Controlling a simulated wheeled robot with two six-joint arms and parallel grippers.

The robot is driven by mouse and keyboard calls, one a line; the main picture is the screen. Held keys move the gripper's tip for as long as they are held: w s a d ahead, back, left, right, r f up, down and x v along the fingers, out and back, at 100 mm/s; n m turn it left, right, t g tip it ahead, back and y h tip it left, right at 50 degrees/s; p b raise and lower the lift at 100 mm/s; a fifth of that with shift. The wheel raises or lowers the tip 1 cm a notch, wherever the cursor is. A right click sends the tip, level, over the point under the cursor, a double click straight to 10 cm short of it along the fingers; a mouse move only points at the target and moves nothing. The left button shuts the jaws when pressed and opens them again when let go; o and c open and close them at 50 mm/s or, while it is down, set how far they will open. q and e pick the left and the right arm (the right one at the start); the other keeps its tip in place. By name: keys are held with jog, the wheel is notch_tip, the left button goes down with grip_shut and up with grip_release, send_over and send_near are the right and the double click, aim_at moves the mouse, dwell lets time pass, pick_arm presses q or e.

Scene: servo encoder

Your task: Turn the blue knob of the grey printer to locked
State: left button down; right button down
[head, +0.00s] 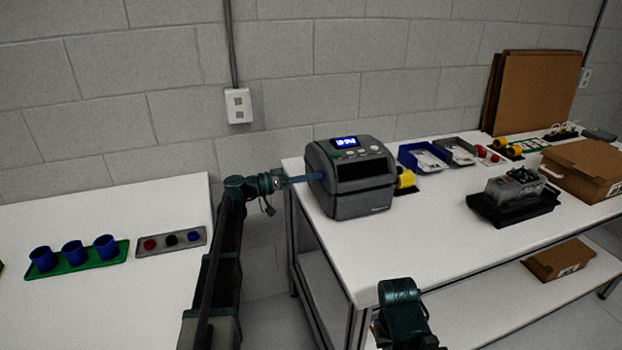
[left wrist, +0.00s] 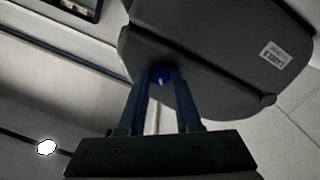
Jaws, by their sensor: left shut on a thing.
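The grey printer (head: 350,176) stands at the left end of the right-hand table, its small blue display lit. Its blue knob (left wrist: 159,76) is on the side facing my left gripper and carries a short pale mark. I cannot read any lock marking around it. My left gripper (head: 311,178) reaches the printer's left side. In the left wrist view its two fingers (left wrist: 160,84) are shut on the knob, one on each side. The knob is hidden in the head view. Part of my right arm shows at the bottom, but its gripper is out of view.
A yellow item (head: 405,179) sits close to the printer's right side, with a blue tray (head: 407,162) behind. A black device (head: 512,199) and a cardboard box (head: 585,171) stand further right. The front tabletop is clear. A green tray (head: 72,265) holds blue cups on the left table.

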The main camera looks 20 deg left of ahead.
pick_arm(q)
jog(key=shift+n+b, duration=0.3)
jog(key=shift+n, duration=4.8)
jog(key=c, duration=0.6)
grip_release()
jog(key=shift+a+f, duration=0.1)
jog(key=v, duration=1.3)
jog(key=shift+s+a+f+b, duration=0.15)
jog(key=shift+s+a+b, duration=0.05)
jog(key=shift+s+b, duration=0.15)
